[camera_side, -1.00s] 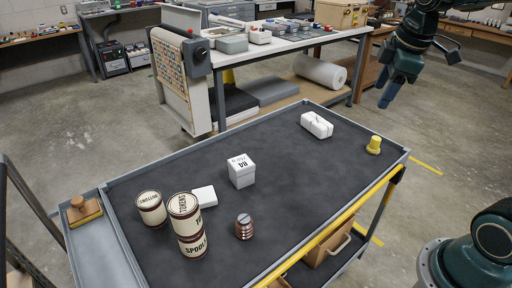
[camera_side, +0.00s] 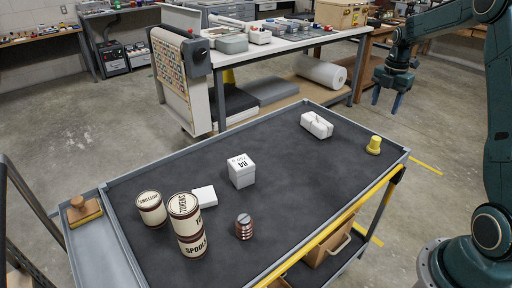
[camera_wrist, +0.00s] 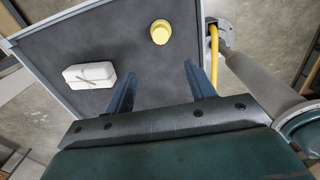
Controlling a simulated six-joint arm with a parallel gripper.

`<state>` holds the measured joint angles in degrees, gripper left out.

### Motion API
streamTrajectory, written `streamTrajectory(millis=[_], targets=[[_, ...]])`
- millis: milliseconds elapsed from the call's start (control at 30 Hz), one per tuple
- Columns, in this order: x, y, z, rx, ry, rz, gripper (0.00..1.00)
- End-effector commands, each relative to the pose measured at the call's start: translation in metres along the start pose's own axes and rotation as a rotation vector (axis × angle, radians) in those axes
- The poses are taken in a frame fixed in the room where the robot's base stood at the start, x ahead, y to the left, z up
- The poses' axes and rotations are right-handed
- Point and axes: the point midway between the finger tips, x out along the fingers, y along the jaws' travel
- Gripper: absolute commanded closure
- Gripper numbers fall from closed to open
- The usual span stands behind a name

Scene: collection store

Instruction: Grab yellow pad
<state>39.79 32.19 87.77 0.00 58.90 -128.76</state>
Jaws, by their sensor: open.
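A small yellow stepped round piece (camera_side: 374,145) stands upright near the right corner of the dark cart top; it is the only mainly yellow loose thing on it. In the wrist view the yellow piece (camera_wrist: 161,32) shows near the top, ahead of and between the finger lines. My gripper (camera_side: 386,101) is open and empty, in the air beyond the cart's back right edge, apart from the yellow piece. In the wrist view its two blue fingers (camera_wrist: 160,72) are spread wide with nothing between them.
A tied white parcel (camera_side: 317,125) lies left of the yellow piece; a white box (camera_side: 241,171), white block (camera_side: 204,196), striped reddish jar (camera_side: 244,227) and labelled tins (camera_side: 152,209) stand farther left. A wooden-handled stamp (camera_side: 84,211) sits in the side tray. The cart has a raised rim (camera_side: 399,165).

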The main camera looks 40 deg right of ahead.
Motion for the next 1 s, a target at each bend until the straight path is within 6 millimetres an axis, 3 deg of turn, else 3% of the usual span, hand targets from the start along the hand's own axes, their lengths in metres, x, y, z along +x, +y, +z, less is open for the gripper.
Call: streamTrajectory(millis=[200,567,1000], targets=[[0.017,-0.002,0.018,-0.066,0.013,-0.015,0.45],[0.027,-0.003,0.017,-0.070,0.015,-0.018,0.45],[0.087,-0.003,0.016,-0.069,0.015,-0.017,0.45]])
